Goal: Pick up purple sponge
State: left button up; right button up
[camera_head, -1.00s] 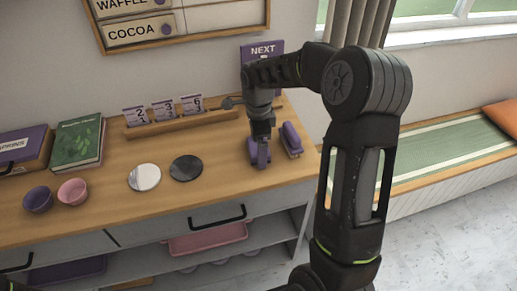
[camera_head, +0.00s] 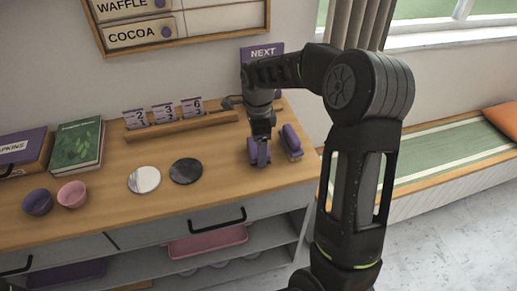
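My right arm reaches across from the right, and its gripper (camera_head: 261,146) points down at the right end of the wooden counter (camera_head: 215,192). A small purple piece (camera_head: 259,153) is directly at the fingertips, low over or on the counter. A longer purple block (camera_head: 291,140) stands just to the right, apart from it. I cannot tell which of these is the sponge, or whether the piece at the fingertips is held. The fingers are too small to read as open or shut. My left gripper is not in view.
A white disc (camera_head: 144,179) and dark disc (camera_head: 186,170) lie left of the gripper. A wooden card rack (camera_head: 182,125) and a purple NEXT sign (camera_head: 262,50) are behind. The counter's right edge is close.

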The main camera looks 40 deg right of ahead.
notch_tip(320, 180, up, 9)
jog(key=shift+r+b, duration=0.1)
jog(key=shift+b, duration=0.4)
jog(key=o, duration=0.8)
jog(key=c, duration=0.7)
jog(key=shift+o, duration=0.2)
